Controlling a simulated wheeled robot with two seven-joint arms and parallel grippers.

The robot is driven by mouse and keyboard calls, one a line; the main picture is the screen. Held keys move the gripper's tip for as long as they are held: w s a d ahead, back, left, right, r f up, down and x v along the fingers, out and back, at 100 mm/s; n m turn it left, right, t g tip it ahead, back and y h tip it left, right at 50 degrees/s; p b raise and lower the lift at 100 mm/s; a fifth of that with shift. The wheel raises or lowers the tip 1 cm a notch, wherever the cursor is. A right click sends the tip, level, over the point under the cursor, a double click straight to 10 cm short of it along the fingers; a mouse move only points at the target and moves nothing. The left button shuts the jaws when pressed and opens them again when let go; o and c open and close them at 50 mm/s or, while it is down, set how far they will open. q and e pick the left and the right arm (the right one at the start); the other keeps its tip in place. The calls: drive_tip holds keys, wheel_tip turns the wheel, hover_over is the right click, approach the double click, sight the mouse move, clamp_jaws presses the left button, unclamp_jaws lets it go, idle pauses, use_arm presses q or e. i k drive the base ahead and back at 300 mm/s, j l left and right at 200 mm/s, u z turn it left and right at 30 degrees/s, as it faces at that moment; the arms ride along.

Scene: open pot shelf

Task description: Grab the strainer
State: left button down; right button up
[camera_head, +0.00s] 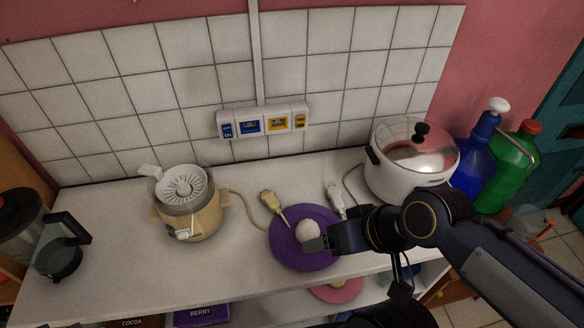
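The white strainer (184,186), round and slotted with a small handle at the upper left, sits on top of a beige juicer-like base (190,222) at the left of the counter. My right gripper (318,243) comes in from the right and is over the purple plate (287,247), well to the right of the strainer. Its tip overlaps a round white object (307,229) on the plate. I cannot tell whether it touches that object or how far its fingers are apart. My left gripper is not in view.
A lidded white pot (400,178) stands at the right, beside blue (478,155) and green (508,170) bottles. A glass jug (58,255) is at the far left. Corded plugs (270,202) lie behind the plate. The counter between jug and juicer is mostly clear.

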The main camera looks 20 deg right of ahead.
sight(167, 184)
drive_tip(key=j+u, duration=0.15)
drive_tip(key=j, duration=0.25)
drive_tip(key=i+j+u, duration=0.1)
drive_tip(key=j, duration=0.3)
drive_tip(key=i+j+u, duration=0.15)
drive_tip(key=j, duration=0.2)
drive_tip(key=i+j+u, duration=0.1)
drive_tip(key=j, duration=0.3)
